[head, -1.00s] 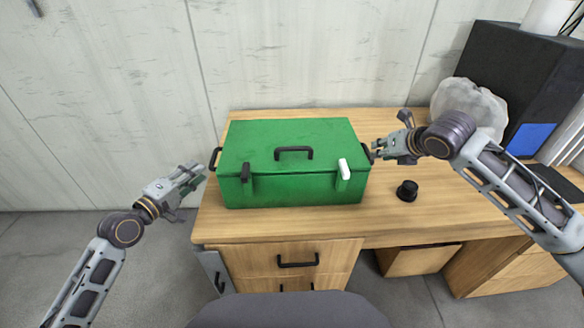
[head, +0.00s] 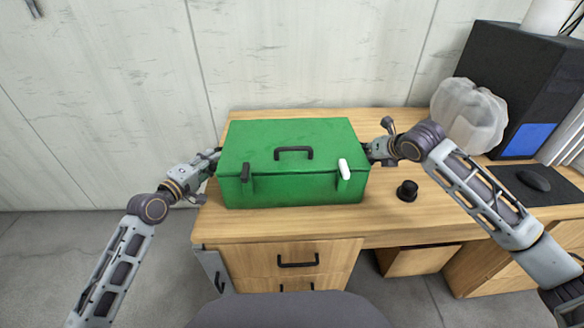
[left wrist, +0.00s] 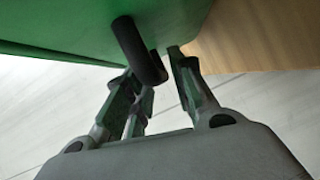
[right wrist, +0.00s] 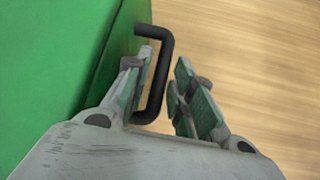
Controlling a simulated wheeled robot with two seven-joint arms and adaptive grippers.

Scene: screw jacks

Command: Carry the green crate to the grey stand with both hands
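The green crate (head: 290,160) sits on the wooden desk, lid closed, with a black handle on top, one black latch and one white latch in front. My left gripper (head: 211,157) is at its left side handle; in the left wrist view the open fingers (left wrist: 160,85) stand either side of the black handle (left wrist: 138,50). My right gripper (head: 372,150) is at the right side; in the right wrist view the open fingers (right wrist: 163,80) straddle the black side handle (right wrist: 157,75), with a gap on the outer side. I cannot make out a grey stand.
The wooden desk (head: 400,225) has a small black knob-like object (head: 407,190) right of the crate. A crumpled whitish bag (head: 468,115), a black computer case (head: 505,75) and a mouse (head: 533,180) are further right. A pale wall stands behind.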

